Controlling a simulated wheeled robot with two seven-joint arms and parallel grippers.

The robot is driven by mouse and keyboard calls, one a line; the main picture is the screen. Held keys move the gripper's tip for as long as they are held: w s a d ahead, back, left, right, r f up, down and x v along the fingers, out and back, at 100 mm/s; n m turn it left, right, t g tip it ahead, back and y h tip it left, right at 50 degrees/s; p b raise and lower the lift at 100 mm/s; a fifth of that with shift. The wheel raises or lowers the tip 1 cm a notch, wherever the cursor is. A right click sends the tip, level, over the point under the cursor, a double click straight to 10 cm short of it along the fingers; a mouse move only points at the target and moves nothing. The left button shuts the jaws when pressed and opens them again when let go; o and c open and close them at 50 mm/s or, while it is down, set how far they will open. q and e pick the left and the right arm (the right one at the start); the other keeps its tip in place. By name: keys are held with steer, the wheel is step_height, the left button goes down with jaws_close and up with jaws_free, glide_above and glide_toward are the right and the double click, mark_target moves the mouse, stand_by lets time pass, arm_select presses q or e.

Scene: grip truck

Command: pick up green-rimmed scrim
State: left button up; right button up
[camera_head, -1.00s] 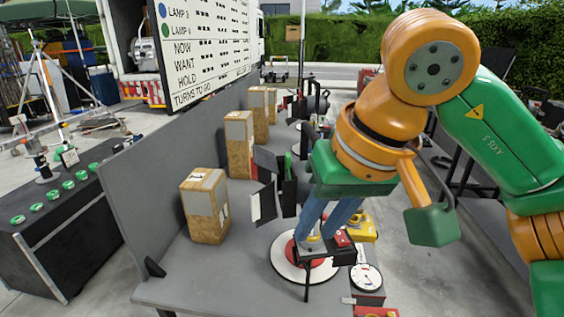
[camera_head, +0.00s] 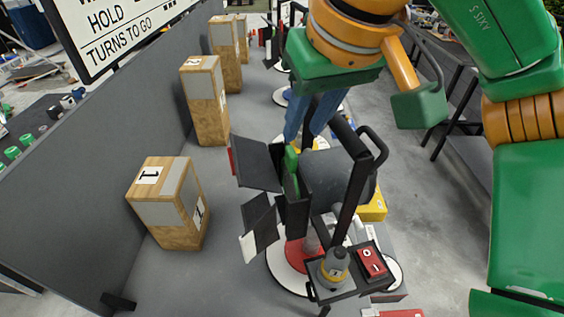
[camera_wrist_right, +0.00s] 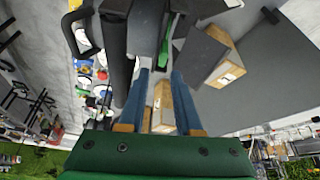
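The green-rimmed scrim (camera_head: 291,172) shows as a narrow green edge at the front of the black lamp head (camera_head: 330,178), beside its open black flaps. Most of its face is hidden. In the right wrist view the scrim (camera_wrist_right: 164,54) is a small green strip near the top, just beyond the fingertips. My right gripper (camera_head: 307,138) has blue fingers pointing down, behind the lamp in the head view. In the wrist view the gripper (camera_wrist_right: 160,75) is open, with a clear gap and nothing held. My left gripper is in neither view.
The lamp stands on a grey table (camera_head: 225,285). Numbered wooden blocks (camera_head: 188,240) line the table's left side, by a grey panel (camera_head: 90,210).

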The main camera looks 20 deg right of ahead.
mark_target(292, 152)
steer(key=x, duration=0.6)
steer(key=shift+s+a+p, duration=0.2)
steer(key=shift+s+p, duration=0.05)
steer(key=shift+p, duration=0.05)
steer(key=shift+w+f, duration=0.3)
steer(key=shift+s, duration=0.15)
jaws_close()
steer(key=shift+r, duration=0.1)
stand_by(0.4)
